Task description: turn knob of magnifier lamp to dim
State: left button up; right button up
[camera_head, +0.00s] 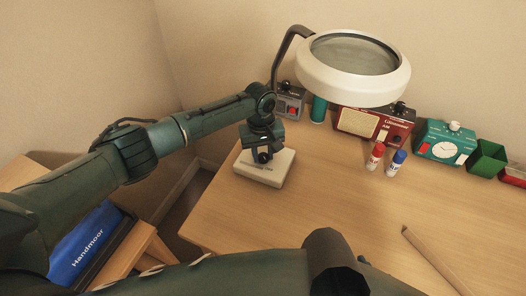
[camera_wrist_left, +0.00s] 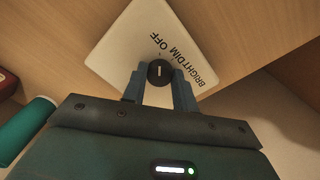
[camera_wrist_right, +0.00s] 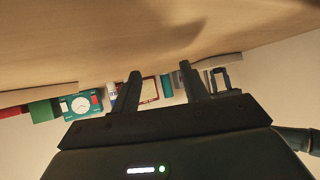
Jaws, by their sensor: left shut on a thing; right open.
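The magnifier lamp (camera_head: 350,92) has a white ring head on a dark bent arm. Its pale square base (camera_head: 272,176) stands at the desk's left side and also shows in the left wrist view (camera_wrist_left: 125,45). A round black knob (camera_wrist_left: 158,73) with a white line is on the base, beside the printed words OFF, DIM and BRIGHT. The line points up in that view, roughly to the OFF side. My left gripper (camera_wrist_left: 159,80) is shut on the knob, a finger on each side; in the head view it is over the base (camera_head: 263,154). My right gripper (camera_wrist_right: 160,70) is open and empty.
Along the wall stand a grey device (camera_head: 288,102), a teal cylinder (camera_head: 319,108), a red radio (camera_head: 372,124), a teal clock (camera_head: 444,144) and a green box (camera_head: 486,158). Red-capped (camera_head: 376,156) and blue-capped (camera_head: 396,163) bottles stand before them. The desk's middle (camera_head: 310,205) is clear.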

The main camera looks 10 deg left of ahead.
aim_at(261, 155)
pick_arm(q)
jog(key=m+p, duration=0.1)
jog(key=m, duration=0.3)
jog(key=shift+r+m+p, duration=0.1)
jog(key=shift+m+p, duration=0.2)
jog(key=shift+p, duration=0.1)
jog(key=shift+m+p, duration=0.3)
jog(key=shift+m, duration=2)
jog(key=o, duration=1)
jog(key=r, duration=1.3)
jog(key=shift+w+a, duration=0.15)
jog(key=shift+a, duration=0.15)
